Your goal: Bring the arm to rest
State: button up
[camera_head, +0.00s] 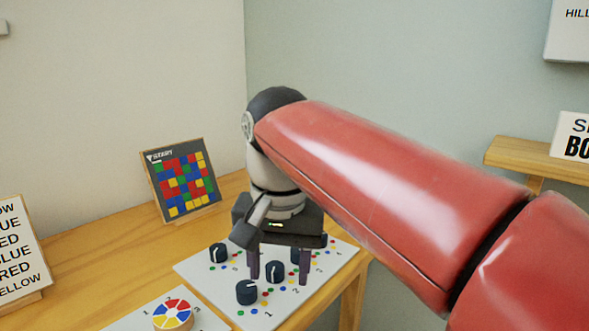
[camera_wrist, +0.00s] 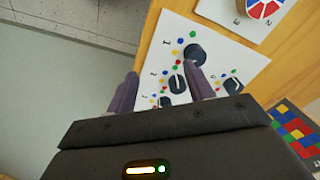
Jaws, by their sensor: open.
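My gripper (camera_head: 279,266) hangs pointing down over a white board (camera_head: 345,259) with black knobs and coloured dots. Its two dark fingers are apart, with nothing held between them. In the wrist view my gripper (camera_wrist: 162,92) shows the same open fingers above the board (camera_wrist: 228,52). One black knob (camera_wrist: 194,54) lies just beyond the fingertips, and another knob (camera_wrist: 177,84) shows between the fingers. In the head view a front knob (camera_head: 246,292) stands left of the fingers. I cannot tell whether the fingers touch any knob. My red arm reaches in from the right.
The board lies on a wooden table (camera_head: 95,262) against the wall. A coloured grid panel (camera_head: 180,180) stands behind, and a word card (camera_head: 18,250) stands at left. A colour wheel (camera_head: 173,314) sits on another white board in front. A wooden shelf (camera_head: 530,163) is at right.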

jog(key=s+d+f+t, duration=0.1)
jog(key=s+d+f, duration=0.1)
jog(key=d+f, duration=0.3)
jog(key=s+d+f+n+t, duration=0.1)
jog(key=s+d+f+t, duration=0.1)
jog(key=d+f, duration=0.3)
jog(key=s+d+f+t, duration=0.1)
jog(key=s+d+f, duration=0.3)
jog(key=d, duration=0.3)
jog(key=shift+s+d+f, duration=0.25)
jog(key=shift+d+f, duration=0.05)
jog(key=shift+f, duration=0.35)
dwell(0.4)
